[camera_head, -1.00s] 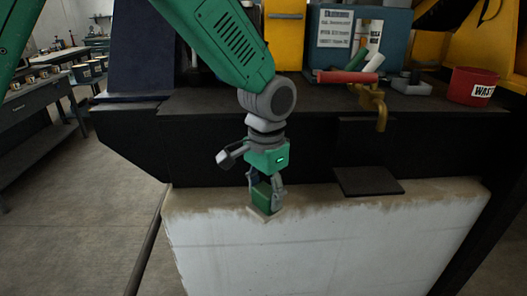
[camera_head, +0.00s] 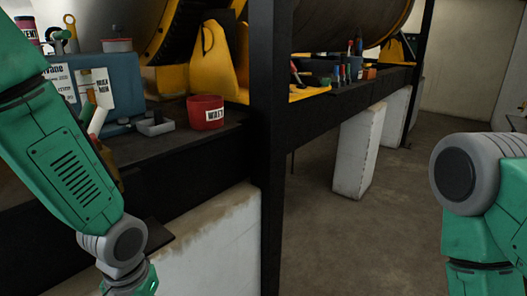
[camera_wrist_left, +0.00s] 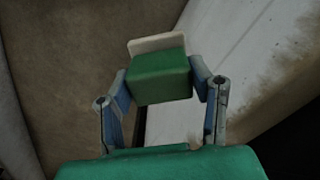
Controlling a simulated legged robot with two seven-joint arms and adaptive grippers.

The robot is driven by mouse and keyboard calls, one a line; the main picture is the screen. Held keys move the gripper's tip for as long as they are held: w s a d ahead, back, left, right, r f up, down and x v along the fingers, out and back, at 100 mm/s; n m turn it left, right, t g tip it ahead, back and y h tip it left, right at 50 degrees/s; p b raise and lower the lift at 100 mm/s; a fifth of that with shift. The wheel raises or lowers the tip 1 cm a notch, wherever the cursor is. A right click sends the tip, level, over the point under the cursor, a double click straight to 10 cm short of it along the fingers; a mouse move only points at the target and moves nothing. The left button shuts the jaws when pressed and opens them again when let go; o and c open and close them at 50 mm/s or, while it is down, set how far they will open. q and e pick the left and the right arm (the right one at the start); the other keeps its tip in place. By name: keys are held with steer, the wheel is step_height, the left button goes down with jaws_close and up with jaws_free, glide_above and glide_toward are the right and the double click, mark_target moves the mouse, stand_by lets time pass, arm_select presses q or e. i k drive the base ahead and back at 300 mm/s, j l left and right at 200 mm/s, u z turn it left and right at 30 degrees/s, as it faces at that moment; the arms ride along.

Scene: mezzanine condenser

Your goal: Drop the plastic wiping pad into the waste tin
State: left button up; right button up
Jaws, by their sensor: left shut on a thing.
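The wiping pad (camera_wrist_left: 160,76) is a green block with a pale layer along its far edge. In the left wrist view it sits between the two fingers of my left gripper (camera_wrist_left: 160,95), which is shut on it. In the head view only the wrist of my left arm shows, at the bottom left; its fingers and the pad are below the frame. The waste tin (camera_head: 206,113) is a red round tin with a white label, standing on the dark ledge, up and to the right of my left wrist. My right arm shows at the right edge, its gripper out of frame.
A black upright post (camera_head: 270,150) stands just right of the tin. A blue box (camera_head: 115,85) and a small grey tray (camera_head: 155,126) are left of it. A white block (camera_head: 222,240) lies below the ledge (camera_head: 190,145). Open floor (camera_head: 345,235) lies right.

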mark_target(209, 126)
steer(key=i+l+z, duration=0.15)
steer(key=z, duration=0.3)
steer(key=i+l+z, duration=0.1)
steer(key=i+z, duration=0.2)
steer(key=z, duration=0.15)
steer(key=i+z, duration=0.25)
steer(key=z, duration=0.2)
steer(key=i+l+u, duration=0.25)
steer(key=i, duration=0.25)
steer(key=u, duration=0.4)
steer(key=i+u, duration=0.1)
steer(key=u, duration=0.25)
steer(key=l+u, duration=0.1)
steer(key=u, duration=0.3)
steer(key=i+l+u, duration=0.1)
steer(key=u, duration=0.25)
